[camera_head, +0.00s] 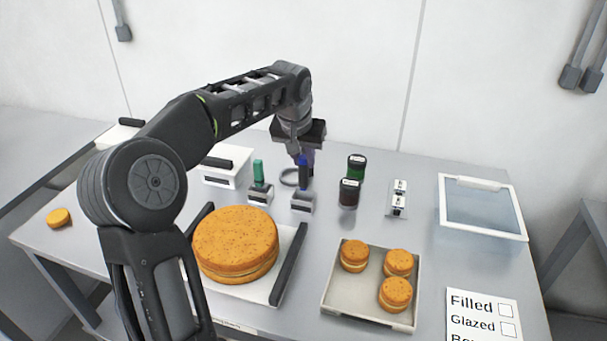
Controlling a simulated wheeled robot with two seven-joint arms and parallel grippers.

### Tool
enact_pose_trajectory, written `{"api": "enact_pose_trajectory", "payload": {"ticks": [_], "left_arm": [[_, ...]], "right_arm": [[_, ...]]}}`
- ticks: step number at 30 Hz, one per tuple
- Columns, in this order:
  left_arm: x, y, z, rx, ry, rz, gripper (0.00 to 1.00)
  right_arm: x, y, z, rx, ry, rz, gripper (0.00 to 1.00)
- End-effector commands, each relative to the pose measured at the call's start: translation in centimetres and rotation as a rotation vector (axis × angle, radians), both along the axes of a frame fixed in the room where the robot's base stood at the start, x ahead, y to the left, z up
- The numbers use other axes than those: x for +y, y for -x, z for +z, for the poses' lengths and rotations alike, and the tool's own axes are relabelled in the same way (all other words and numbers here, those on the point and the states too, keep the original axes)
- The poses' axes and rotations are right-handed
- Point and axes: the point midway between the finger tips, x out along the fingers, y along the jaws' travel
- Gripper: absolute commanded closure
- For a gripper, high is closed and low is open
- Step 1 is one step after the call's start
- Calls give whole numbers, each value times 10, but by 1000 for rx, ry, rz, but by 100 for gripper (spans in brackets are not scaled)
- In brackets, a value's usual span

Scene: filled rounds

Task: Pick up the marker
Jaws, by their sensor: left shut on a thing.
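A blue marker (303,172) stands upright at the back middle of the table, at or just above a small grey holder (302,202). My left gripper (308,164) points down from above and is shut on the blue marker. Its fingers are dark and partly hidden behind the marker. A green marker (258,171) stands in a second grey holder (260,193) just to the left. A card (481,318) with the words Filled and Glazed and empty boxes lies at the front right. My right gripper is not in view.
A large round cake (235,244) sits on a white tray with dark handles. A beige tray (340,300) holds three small rounds. Two dark jars (348,193) stand right of the gripper. A clear-lidded box (483,240) is at right.

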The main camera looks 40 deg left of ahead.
Motion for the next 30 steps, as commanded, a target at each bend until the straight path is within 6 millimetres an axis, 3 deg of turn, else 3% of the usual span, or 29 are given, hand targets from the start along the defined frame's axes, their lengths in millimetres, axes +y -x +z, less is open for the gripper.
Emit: {"api": "enact_pose_trajectory", "payload": {"ticks": [3,8,30], "left_arm": [[0,-1,22,-2,1,-1,100],[0,0,37,-1,1,0,100],[0,0,39,1,1,0,100]], "right_arm": [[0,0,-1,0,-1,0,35],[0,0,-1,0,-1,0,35],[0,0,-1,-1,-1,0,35]]}}
